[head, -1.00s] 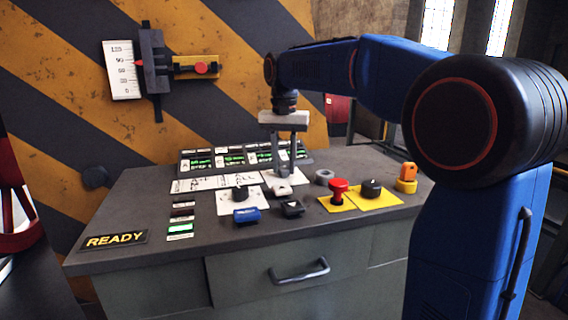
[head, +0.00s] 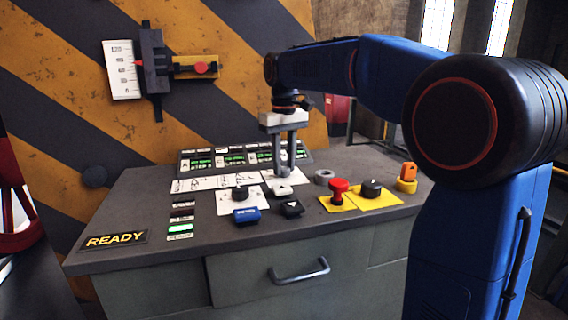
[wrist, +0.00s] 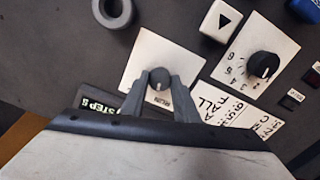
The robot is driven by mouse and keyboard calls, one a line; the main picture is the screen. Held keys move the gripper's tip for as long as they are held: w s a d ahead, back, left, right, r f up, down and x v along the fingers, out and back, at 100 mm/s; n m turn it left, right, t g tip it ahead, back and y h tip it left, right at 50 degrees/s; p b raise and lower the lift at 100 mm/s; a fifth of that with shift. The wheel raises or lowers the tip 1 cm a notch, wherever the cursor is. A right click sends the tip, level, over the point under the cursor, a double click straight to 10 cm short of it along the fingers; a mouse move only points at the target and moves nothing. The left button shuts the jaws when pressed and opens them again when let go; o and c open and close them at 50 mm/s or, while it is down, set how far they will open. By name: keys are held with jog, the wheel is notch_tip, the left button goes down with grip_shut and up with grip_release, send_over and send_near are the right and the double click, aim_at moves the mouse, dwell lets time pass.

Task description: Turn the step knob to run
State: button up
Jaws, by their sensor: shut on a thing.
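The step knob (wrist: 160,79) is small, round and dark, with a pale pointer mark on its lower side in the wrist view. It sits on a white plate (wrist: 148,47). My gripper (wrist: 160,75) is shut on the knob, one grey finger at each side.
Near the fingers are a white arrow button (wrist: 222,20), a numbered black knob (wrist: 263,65) and a grey ring (wrist: 112,11). A red mushroom button (head: 339,188), black knob (head: 371,188) and blue button (head: 246,215) stand nearer the desk front. A READY sign (head: 115,239) lies at left.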

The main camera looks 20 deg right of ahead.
aim_at(284, 167)
jog(key=shift+n, duration=1.6)
jog(key=o, duration=1.1)
jog(key=shift+c, duration=0.2)
jog(key=shift+r, duration=0.1)
notch_tip(284, 167, up, 17)
jog(key=shift+r, duration=0.1)
